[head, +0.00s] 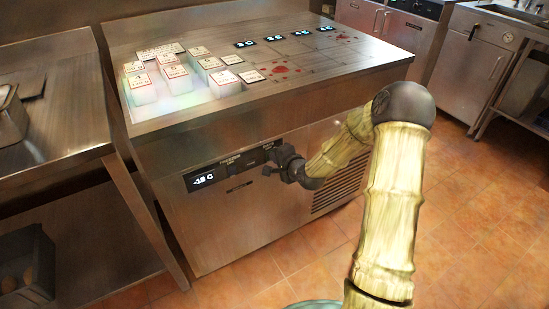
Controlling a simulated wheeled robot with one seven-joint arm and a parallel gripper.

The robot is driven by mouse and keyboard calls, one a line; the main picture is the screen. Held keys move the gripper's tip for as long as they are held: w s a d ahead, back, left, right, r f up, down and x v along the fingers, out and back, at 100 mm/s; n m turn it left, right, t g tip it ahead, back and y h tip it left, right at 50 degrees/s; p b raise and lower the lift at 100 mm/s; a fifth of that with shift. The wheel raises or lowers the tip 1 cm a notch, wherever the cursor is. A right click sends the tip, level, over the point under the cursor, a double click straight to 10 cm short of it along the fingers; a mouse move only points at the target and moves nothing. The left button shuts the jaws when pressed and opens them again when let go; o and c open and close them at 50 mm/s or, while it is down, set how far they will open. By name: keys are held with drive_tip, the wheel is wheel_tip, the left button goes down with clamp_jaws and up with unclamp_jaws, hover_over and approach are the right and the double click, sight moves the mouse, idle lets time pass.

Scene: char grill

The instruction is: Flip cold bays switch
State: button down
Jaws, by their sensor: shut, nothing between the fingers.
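A steel cold unit (225,225) stands in front of me. Its front carries a dark control strip (235,168) with a lit display (203,179) that reads about -18 C at the left end. Small labels sit on the strip, too small to read surely. My gripper (267,171) is at the right part of this strip, shut and empty, its tips at or very near the panel. The switch itself is not clearly visible; my gripper and wrist cover that part of the strip. I cannot tell whether the fingertips touch anything.
Several white labelled blocks (172,78) stand on the unit's top, beside several small lit displays (283,38) and red stains. A vent grille (340,187) is right of my gripper. A steel table (60,130) stands close on the left. Tiled floor (480,220) is open at right.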

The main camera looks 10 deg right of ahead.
drive_tip(key=shift+w+a, duration=0.1)
drive_tip(key=shift+w, duration=0.1)
drive_tip(key=shift+r+p, duration=0.15)
drive_tip(key=shift+p, duration=0.15)
drive_tip(key=shift+s+r+p, duration=0.15)
drive_tip(key=shift+r+p, duration=0.55)
drive_tip(key=shift+r, duration=0.05)
